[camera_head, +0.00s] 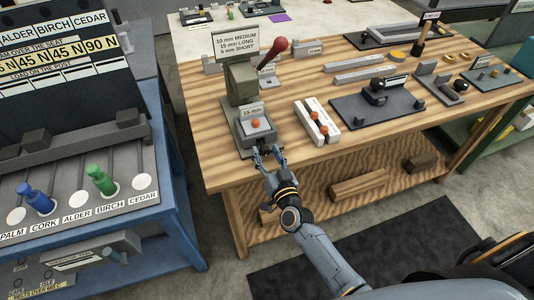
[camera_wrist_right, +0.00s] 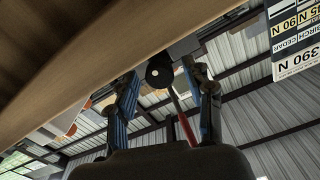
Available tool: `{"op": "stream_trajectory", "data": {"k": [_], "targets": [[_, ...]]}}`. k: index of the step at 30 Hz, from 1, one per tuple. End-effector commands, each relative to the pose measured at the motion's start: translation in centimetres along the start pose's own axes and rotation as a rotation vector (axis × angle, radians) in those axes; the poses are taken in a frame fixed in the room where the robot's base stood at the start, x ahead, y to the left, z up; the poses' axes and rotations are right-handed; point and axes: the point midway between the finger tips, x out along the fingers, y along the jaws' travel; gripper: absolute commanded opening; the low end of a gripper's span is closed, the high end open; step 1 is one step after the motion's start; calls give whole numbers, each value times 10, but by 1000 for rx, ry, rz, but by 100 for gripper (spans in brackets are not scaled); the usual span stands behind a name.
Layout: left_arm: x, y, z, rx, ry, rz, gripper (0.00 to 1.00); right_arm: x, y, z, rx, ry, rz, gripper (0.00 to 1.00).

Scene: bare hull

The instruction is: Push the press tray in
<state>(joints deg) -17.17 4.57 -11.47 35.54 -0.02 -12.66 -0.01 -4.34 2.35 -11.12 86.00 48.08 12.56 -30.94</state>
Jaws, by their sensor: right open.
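The press (camera_head: 240,82) stands at the left front of the wooden bench, with a red-knobbed lever (camera_head: 274,54) and a sign on top. Its grey tray (camera_head: 262,135), labelled 15 mm and carrying a small orange piece (camera_head: 256,123), sits out in front of the column, towards the bench's front edge. My right gripper (camera_head: 268,154) is open at the tray's front; I cannot tell whether it touches. In the right wrist view, its two fingers (camera_wrist_right: 160,88) stand apart with a dark round part (camera_wrist_right: 159,70) beyond them. My left gripper is not in view.
A white block with orange-topped pieces (camera_head: 317,121) lies right of the tray, and a dark fixture plate (camera_head: 378,103) farther right. A blue stand (camera_head: 172,215) with coloured posts is at the left. The bench's front edge (camera_wrist_right: 110,60) fills the wrist view's upper left.

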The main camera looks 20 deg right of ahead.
Motion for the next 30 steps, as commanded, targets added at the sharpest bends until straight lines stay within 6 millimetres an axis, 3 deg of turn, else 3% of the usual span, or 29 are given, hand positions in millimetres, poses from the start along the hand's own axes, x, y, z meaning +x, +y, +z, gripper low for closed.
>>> {"op": "stream_trajectory", "data": {"k": [5,13,20,27,30], "targets": [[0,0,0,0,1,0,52,0,0,0,0,0,0,52],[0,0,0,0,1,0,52,0,0,0,0,0,0,0],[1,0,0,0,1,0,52,3,0,0,0,1,0,0],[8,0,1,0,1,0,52,40,0,0,0,3,0,0],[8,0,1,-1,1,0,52,44,0,0,0,1,0,0]]}}
